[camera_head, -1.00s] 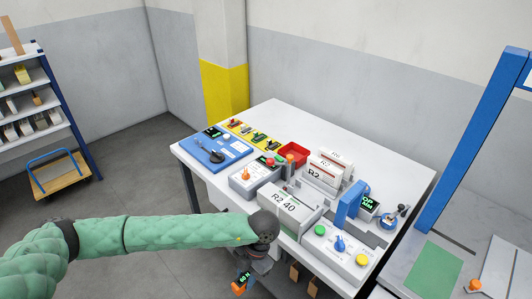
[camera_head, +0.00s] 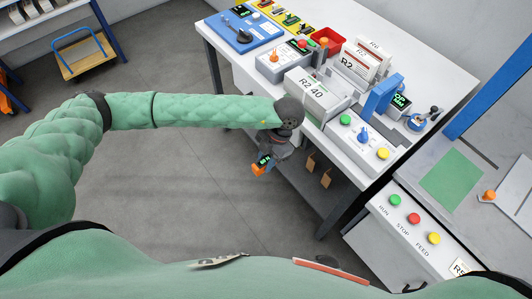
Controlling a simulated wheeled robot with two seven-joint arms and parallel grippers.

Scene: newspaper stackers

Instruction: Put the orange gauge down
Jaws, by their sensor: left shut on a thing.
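The orange gauge (camera_head: 258,169) has a small dark display with green digits. It hangs over the floor, in front of the white table's near edge. My left gripper (camera_head: 265,158) is shut on the gauge, below the dark wrist of my green arm. The fingers are small and partly hidden by the wrist. My right gripper is not in view.
The white table (camera_head: 440,62) holds a grey R2 40 box (camera_head: 318,92), a button panel (camera_head: 358,142), a blue stand (camera_head: 382,97), a red bin (camera_head: 328,38) and a blue tray (camera_head: 245,32). A machine panel (camera_head: 408,222) stands at the right. Open floor lies left.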

